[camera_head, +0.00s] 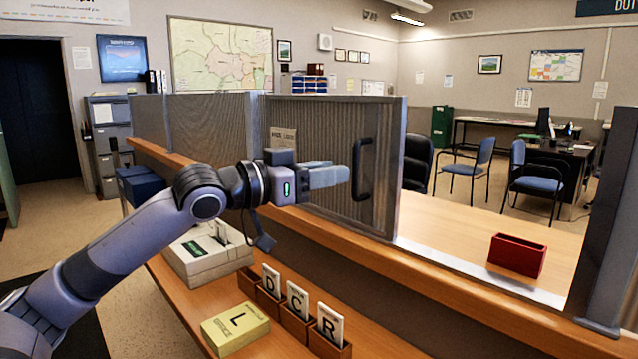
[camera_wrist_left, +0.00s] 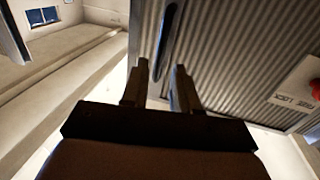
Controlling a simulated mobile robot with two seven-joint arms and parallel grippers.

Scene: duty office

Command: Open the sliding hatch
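The sliding hatch (camera_head: 325,160) is a grey ribbed panel in a frame. It stands on the counter track, with an open gap between its right edge and the post. Its upright black handle (camera_head: 368,168) is near that edge. The handle also shows in the left wrist view (camera_wrist_left: 168,42), ahead of the fingers. My left gripper (camera_head: 340,177) is level with the handle, just left of it in the head view. Its two fingers (camera_wrist_left: 161,70) are apart with nothing between them; I cannot tell whether the tips touch the handle. My right gripper is out of view.
A white lock plate (camera_wrist_left: 297,95) with a red knob is on the panel. A red tray (camera_head: 517,255) stands on the counter in the gap. Letter card holders (camera_head: 290,318), a yellow box (camera_head: 235,328) and a pale device (camera_head: 205,252) sit on the lower shelf. A dark post (camera_head: 608,230) bounds the right.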

